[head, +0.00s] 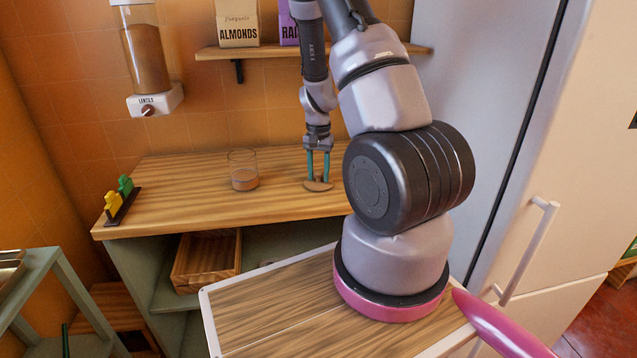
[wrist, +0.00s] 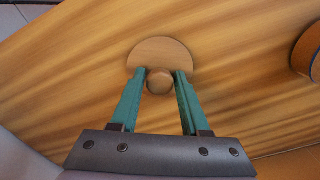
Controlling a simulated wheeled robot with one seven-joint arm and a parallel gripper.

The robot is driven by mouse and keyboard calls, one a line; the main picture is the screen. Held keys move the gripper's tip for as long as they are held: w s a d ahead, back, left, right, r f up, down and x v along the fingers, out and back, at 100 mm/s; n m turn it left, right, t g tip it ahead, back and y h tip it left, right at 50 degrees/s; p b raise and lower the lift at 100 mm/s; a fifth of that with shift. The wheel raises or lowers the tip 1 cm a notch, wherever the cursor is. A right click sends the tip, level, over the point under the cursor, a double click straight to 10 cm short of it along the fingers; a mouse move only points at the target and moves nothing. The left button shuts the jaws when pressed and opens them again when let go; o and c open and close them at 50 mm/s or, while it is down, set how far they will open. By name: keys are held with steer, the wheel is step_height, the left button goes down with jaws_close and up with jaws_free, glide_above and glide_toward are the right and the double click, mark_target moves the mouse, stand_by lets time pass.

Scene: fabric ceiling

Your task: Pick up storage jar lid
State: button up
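The storage jar lid (head: 318,186) is a round wooden disc with a knob on top. It lies on the wooden counter. In the wrist view the lid (wrist: 160,54) shows ahead of my gripper (wrist: 160,76), with its knob (wrist: 159,82) between the two teal fingers. A small gap shows at each side of the knob, so my gripper is open around it. In the head view my gripper (head: 318,178) points straight down over the lid. A clear glass jar (head: 243,168) with brown contents stands open on the counter, left of the lid.
Yellow and green clips on a dark holder (head: 122,205) stand at the counter's left end. A lentil dispenser (head: 148,60) hangs on the wall. A shelf (head: 270,50) with boxes is behind my arm. The counter (head: 190,195) is clear between the holder and jar.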

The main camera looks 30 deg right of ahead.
jaws_close()
